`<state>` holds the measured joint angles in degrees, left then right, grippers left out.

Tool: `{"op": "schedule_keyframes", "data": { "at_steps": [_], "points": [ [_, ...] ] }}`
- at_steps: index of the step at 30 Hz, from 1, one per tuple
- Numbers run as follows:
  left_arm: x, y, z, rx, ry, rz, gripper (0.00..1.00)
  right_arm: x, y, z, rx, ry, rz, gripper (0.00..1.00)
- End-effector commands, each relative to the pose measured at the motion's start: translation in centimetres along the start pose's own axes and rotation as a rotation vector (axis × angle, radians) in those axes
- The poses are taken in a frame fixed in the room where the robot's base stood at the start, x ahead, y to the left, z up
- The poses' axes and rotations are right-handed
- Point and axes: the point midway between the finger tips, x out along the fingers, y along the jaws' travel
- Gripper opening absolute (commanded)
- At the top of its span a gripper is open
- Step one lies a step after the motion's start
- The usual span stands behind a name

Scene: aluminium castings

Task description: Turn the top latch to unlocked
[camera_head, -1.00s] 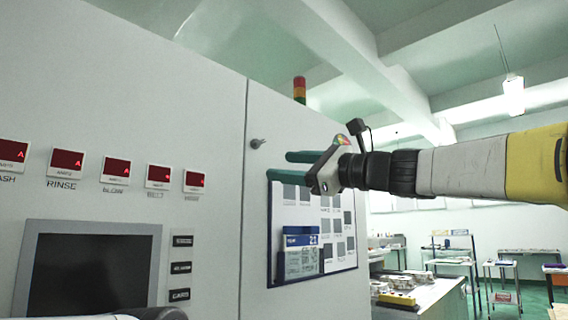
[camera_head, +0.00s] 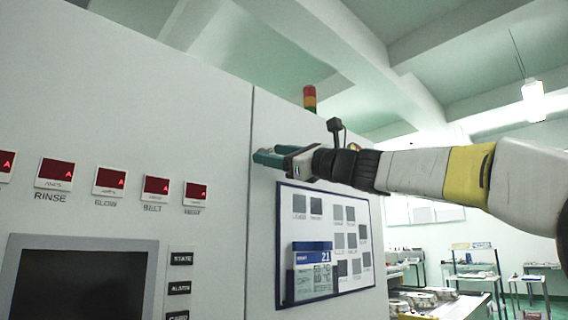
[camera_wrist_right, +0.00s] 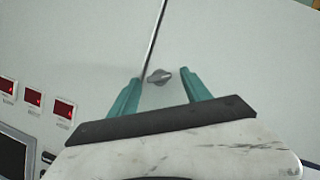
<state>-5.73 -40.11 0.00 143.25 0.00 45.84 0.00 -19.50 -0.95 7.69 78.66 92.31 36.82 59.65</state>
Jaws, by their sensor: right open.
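The top latch (camera_wrist_right: 159,76) is a small grey metal knob on the pale cabinet door, just right of the door seam. In the right wrist view it lies between my right gripper's fingertips, with a gap on both sides. Its handle lies roughly crosswise in that view. My right gripper (camera_head: 266,153) has teal fingers, is open and points at the door by the seam. In the head view its fingers hide the latch. I cannot tell how far the fingertips are from the door surface. My left gripper is not in view.
A blue-framed board (camera_head: 329,240) hangs on the door just below my right gripper. Red displays (camera_head: 110,181) and a dark screen (camera_head: 80,283) are on the panel to the left. A signal light (camera_head: 310,98) stands on top.

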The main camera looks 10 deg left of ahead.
Motion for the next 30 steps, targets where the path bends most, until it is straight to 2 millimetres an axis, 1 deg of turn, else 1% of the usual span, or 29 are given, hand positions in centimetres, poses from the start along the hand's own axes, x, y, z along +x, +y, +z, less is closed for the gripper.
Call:
{"op": "schedule_keyframes", "data": {
  "at_steps": [6, 8, 12, 15, 23, 30],
  "points": [
    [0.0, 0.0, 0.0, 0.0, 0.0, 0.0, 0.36, 0.05, 0.02, 0.0, -0.001, 0.0, 0.0, 0.56],
    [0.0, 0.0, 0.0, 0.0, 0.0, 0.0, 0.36, 0.04, 0.02, 0.0, -0.001, 0.0, 0.0, 0.45],
    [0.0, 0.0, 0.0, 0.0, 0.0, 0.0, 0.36, 0.04, 0.02, 0.0, -0.001, 0.0, 0.0, 0.17],
    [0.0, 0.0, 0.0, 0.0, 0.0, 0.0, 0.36, 0.03, 0.02, 0.0, -0.001, 0.0, 0.0, 0.0],
    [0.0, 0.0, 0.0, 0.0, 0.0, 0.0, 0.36, 0.03, -0.04, -0.03, -0.022, 0.001, 0.008, 0.0],
    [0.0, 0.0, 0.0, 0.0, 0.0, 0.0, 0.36, 0.06, -0.2, -0.03, -0.125, 0.0, 0.051, 0.0]
  ]
}}
